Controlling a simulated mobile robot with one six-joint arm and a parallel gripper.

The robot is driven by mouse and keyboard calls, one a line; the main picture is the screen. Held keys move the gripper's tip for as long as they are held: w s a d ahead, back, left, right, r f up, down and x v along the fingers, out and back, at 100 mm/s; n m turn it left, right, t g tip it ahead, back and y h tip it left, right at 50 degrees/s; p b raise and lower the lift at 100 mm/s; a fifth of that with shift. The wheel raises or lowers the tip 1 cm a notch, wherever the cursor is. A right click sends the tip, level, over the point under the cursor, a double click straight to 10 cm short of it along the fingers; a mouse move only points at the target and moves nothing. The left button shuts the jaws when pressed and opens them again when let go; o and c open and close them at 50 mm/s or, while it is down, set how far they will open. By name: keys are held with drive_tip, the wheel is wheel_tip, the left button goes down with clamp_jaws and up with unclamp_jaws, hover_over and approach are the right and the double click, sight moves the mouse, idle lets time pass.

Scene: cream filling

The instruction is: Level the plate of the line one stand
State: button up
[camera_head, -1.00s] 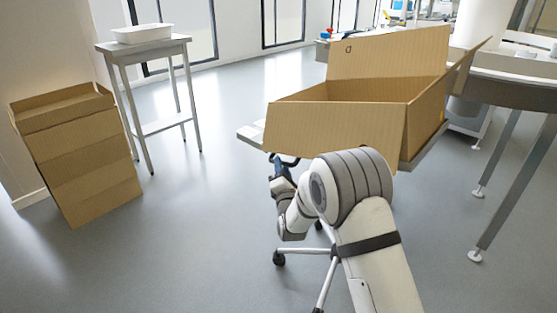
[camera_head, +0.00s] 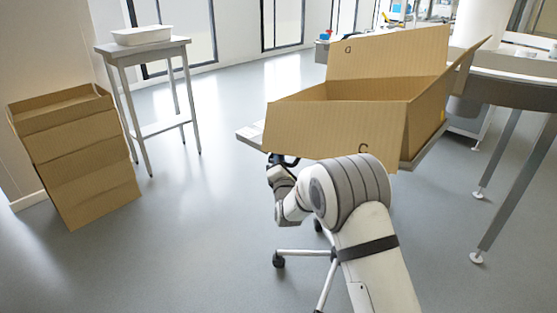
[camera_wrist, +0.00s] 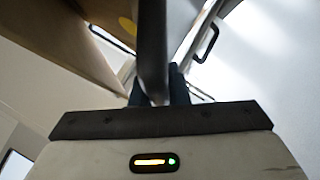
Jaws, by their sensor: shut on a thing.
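The stand's plate (camera_head: 250,135) shows as a grey edge under a large open cardboard box (camera_head: 335,128). It looks slanted, but its exact tilt is hard to judge. The stand has a wheeled base (camera_head: 300,252), partly hidden by my arm. My gripper (camera_head: 284,161) is at the plate's near left underside, by a black handle. In the wrist view, my gripper's dark fingers (camera_wrist: 158,88) are closed on a dark bar-like handle (camera_wrist: 152,45). A second black loop handle (camera_wrist: 207,43) is to its right, apart from the fingers.
A metal line table (camera_head: 510,92) is close at right. The floor between is clear.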

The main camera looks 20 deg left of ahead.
sight(279, 145)
clamp_jaws()
wheel_tip(279, 145, up, 3)
drive_tip(key=m+t+b, duration=0.1)
drive_tip(key=b, duration=0.1)
drive_tip(key=m+t+b, duration=0.1)
drive_tip(key=b, duration=0.1)
drive_tip(key=shift+w+a+r, duration=0.1)
drive_tip(key=shift+a+r, duration=0.05)
drive_tip(key=shift+r, duration=0.05)
drive_tip(key=shift+r+m+t, duration=0.4)
drive_tip(key=shift+r+m, duration=0.1)
drive_tip(key=shift+r, duration=0.3)
drive_tip(key=shift+o, duration=2)
unclamp_jaws()
drive_tip(key=shift+o, duration=1.2)
drive_tip(key=shift+f, duration=0.1)
